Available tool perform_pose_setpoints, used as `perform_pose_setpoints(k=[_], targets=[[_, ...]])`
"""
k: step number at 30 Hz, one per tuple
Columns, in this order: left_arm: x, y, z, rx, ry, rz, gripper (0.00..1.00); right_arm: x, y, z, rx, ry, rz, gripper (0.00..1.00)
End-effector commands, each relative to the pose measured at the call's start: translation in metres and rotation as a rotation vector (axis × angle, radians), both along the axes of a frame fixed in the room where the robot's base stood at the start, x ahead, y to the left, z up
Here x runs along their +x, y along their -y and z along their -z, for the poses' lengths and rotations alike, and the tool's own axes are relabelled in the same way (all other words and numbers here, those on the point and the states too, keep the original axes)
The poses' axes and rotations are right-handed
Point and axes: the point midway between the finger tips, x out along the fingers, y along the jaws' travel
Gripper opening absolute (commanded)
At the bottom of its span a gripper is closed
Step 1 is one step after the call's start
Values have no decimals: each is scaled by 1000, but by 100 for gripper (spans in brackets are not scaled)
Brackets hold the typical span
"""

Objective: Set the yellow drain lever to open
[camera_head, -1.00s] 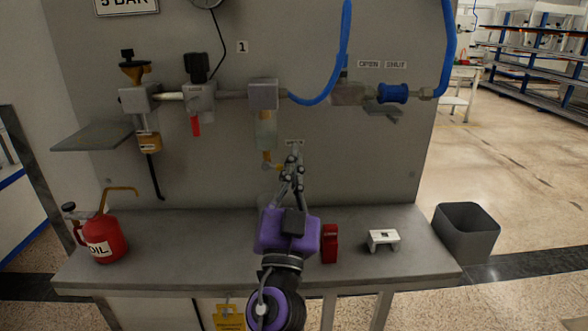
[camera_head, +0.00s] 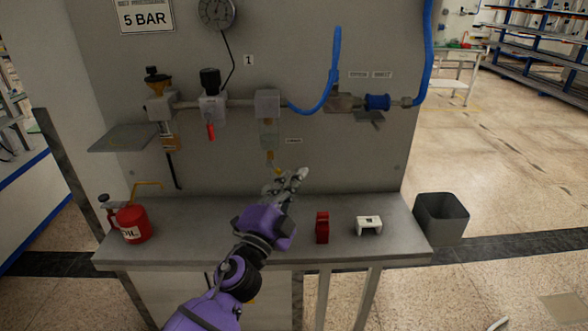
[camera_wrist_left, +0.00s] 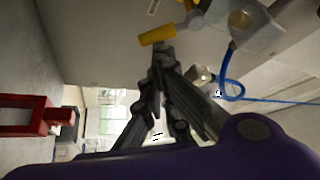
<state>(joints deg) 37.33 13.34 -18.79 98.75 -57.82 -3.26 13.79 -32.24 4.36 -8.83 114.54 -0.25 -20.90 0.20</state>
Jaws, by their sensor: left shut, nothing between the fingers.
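In the left wrist view, the lever (camera_wrist_left: 157,35) is a yellow stub just beyond my fingertips. My left gripper (camera_head: 302,172) is shut and empty, its fingers pointing up and right, beside and slightly below the lever. In the left wrist view, the closed fingertips (camera_wrist_left: 163,48) are very near the lever; I cannot tell whether they touch. A small label (camera_head: 293,141) beside the bowl is too small to read. My right gripper is not in view.
A grey bin (camera_head: 441,218) stands at the right.

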Motion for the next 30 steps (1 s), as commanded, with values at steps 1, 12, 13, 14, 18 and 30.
perform_pose_setpoints(k=[1,12,13,14,18,30], targets=[[1,-2,-4,38,6,-2,0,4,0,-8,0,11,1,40],[0,-8,13,85,0,-3,0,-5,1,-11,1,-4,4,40],[0,-8,14,85,0,-1,0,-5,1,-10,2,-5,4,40],[0,-9,15,85,0,-1,0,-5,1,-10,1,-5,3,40],[0,-12,20,85,-2,-1,0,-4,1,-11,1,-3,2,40],[0,-16,23,85,0,-1,0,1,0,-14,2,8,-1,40]])
